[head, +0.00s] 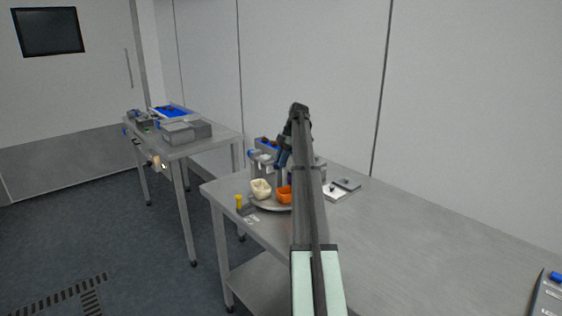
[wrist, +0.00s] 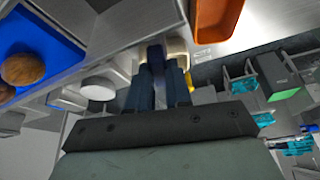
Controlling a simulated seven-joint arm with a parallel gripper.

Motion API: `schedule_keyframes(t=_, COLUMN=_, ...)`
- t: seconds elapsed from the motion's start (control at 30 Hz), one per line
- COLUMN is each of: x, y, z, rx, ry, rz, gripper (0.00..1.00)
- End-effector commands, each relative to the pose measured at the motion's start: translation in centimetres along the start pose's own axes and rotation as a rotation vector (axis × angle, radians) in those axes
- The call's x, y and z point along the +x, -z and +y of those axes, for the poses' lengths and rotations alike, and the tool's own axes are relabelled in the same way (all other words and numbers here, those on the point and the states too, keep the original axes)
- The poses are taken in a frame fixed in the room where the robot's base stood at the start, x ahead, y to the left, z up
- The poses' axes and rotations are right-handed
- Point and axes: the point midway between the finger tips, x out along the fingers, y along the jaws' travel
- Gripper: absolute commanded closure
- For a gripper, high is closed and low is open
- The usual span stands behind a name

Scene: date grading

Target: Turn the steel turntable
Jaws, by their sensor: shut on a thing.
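The steel turntable (head: 270,207) is a low round grey plate near the left end of the front bench. A cream tub (head: 261,188) and an orange tub (head: 284,194) stand on it; my arm hides its right side. The orange tub also shows at the top of the wrist view (wrist: 215,28). My gripper (head: 280,164) points down behind the tubs. In the wrist view its blue fingers (wrist: 158,85) are closed around a dark blue post (wrist: 156,58). Whether the post belongs to the turntable cannot be told. A cream shape shows just beyond the fingers.
A yellow-topped piece (head: 239,202) stands on the bench near its left corner. A flat plate (head: 340,190) lies right of my arm. The bench's middle is bare. A second table (head: 215,139) holds grey boxes and a blue tray. The wrist view shows a brown date (wrist: 22,69) on blue.

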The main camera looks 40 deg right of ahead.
Motion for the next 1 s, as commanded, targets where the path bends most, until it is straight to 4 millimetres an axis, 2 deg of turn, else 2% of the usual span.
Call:
schedule_keyframes(t=0.43, x=-0.03, y=-0.01, z=0.15, rx=-0.104, ry=0.041, rz=-0.001, gripper=1.00)
schedule_keyframes(t=1.0, x=-0.02, y=0.00, z=0.13, rx=-0.117, ry=0.047, rz=-0.001, gripper=1.00)
